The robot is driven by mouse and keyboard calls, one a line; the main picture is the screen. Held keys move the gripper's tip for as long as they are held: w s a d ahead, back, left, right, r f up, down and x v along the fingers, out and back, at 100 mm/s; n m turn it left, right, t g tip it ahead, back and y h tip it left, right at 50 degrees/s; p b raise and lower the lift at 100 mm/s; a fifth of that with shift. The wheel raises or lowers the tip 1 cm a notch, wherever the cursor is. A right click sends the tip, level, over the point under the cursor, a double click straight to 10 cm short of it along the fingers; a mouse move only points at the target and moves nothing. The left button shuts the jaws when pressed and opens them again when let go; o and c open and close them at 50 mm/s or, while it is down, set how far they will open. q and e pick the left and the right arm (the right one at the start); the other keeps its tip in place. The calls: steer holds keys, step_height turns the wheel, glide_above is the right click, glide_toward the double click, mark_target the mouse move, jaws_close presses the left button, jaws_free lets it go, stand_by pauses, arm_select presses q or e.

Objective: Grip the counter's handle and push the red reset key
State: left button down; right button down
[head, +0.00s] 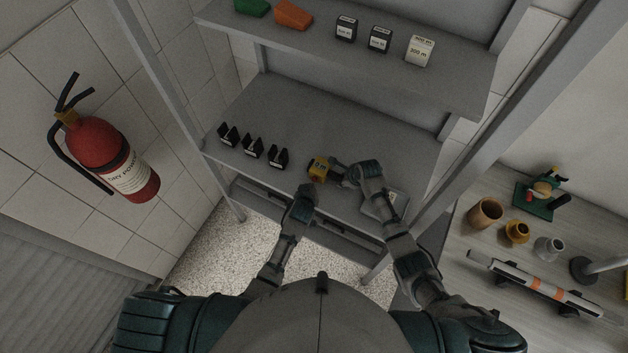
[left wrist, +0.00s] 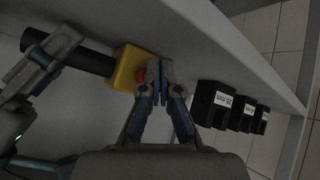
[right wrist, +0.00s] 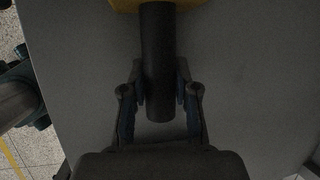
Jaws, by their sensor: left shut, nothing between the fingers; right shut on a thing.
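The counter is a yellow box (head: 319,168) on the grey middle shelf; it also shows in the left wrist view (left wrist: 124,66). Its black handle (right wrist: 158,60) points toward my right gripper (right wrist: 160,95), whose fingers are shut around it. The red reset key (left wrist: 140,75) is on the counter's face turned to my left gripper (left wrist: 160,85). My left gripper is shut and empty, its tips right beside the red key; I cannot tell if they touch it. In the head view my left gripper (head: 306,190) is just in front of the counter at the shelf's front edge.
Several small black boxes (head: 253,147) stand left of the counter on the same shelf. A flat grey item (head: 385,204) lies near the right forearm. The upper shelf (head: 330,45) holds more small boxes. A side table with cups (head: 485,212) stands at the right.

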arm_select(q)
steer(key=shift+s+a, duration=0.1)
steer(key=shift+s, duration=0.15)
steer(key=s, duration=0.1)
steer(key=s+a, duration=0.1)
steer(key=s, duration=0.1)
steer(key=s+a, duration=0.1)
steer(key=shift+s, duration=0.3)
stand_by(0.7)
arm_select(e)
steer(key=c, duration=0.8)
jaws_free()
